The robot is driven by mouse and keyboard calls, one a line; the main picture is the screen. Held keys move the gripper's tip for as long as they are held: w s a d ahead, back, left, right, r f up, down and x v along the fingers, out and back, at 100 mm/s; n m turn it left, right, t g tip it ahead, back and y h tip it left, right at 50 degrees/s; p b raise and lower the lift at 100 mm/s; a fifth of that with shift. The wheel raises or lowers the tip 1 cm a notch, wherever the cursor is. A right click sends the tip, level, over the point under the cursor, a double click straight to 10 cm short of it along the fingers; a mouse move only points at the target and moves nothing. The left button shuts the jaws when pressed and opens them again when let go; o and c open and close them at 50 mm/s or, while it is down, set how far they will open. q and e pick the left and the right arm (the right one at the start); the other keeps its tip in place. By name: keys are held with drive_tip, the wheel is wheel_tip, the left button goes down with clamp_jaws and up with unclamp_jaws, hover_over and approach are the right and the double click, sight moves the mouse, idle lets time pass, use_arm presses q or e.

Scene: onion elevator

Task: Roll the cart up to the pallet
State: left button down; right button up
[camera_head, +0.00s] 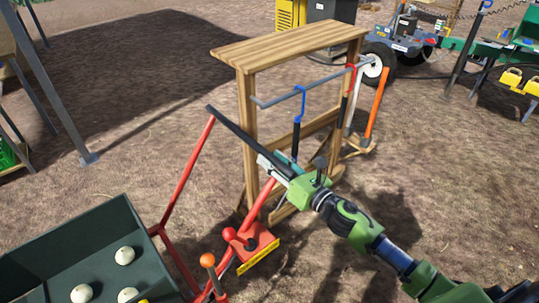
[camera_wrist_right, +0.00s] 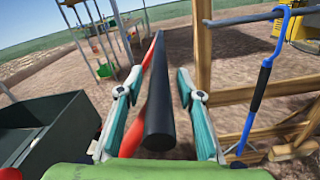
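The cart has a red tubular frame (camera_head: 186,172) with a black handle bar (camera_head: 235,130) across its top, and a dark green bin (camera_head: 88,238) at the lower left. Several pale onions (camera_head: 124,256) lie in the bin. My right gripper (camera_head: 273,165) is at the right end of the handle bar. In the right wrist view, the black bar (camera_wrist_right: 158,105) runs between its two teal fingers (camera_wrist_right: 160,80), with gaps on both sides, so the gripper is open around it. My left gripper is not in view. I cannot make out a pallet.
A wooden tool rack (camera_head: 290,44) with hanging tools stands just beyond the handle. A red box with a lever (camera_head: 252,240) sits low on the cart side. A wheeled machine (camera_head: 400,45) is at the back right. Bare ground lies left of the rack.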

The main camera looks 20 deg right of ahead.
drive_tip(key=shift+x, duration=0.85)
clamp_jaws()
drive_tip(key=shift+a, duration=0.1)
